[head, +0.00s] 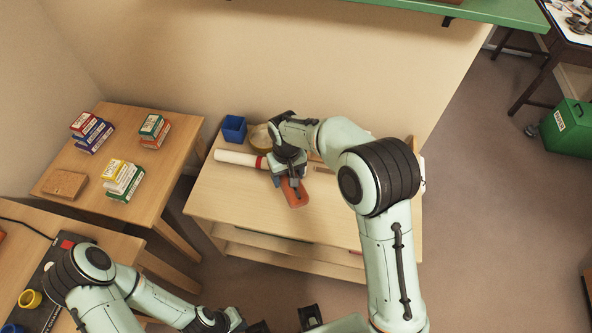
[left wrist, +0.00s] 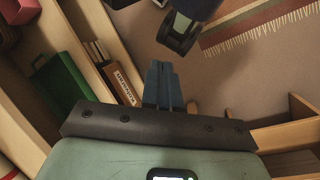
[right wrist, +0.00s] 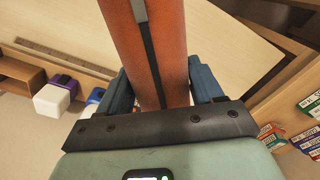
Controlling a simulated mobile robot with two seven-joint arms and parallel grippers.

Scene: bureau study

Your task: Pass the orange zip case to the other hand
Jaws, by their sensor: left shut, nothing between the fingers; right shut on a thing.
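The orange zip case (head: 295,196) is at the light wooden table, below my right gripper (head: 289,180) in the head view. In the right wrist view the case (right wrist: 158,45), with a dark zip line along it, runs between the two blue fingers (right wrist: 160,90), which are shut on it. I cannot tell whether it touches the tabletop. My left gripper (head: 258,327) is low at the bottom edge of the head view, far from the case. In the left wrist view its blue fingers (left wrist: 162,84) are together and empty.
The table (head: 225,190) also holds a blue cup (head: 234,128) and a white roll with a red band (head: 236,158). A side table (head: 165,180) at left carries several small boxes (head: 126,180). A green shelf (head: 430,8) hangs above. Open floor lies right.

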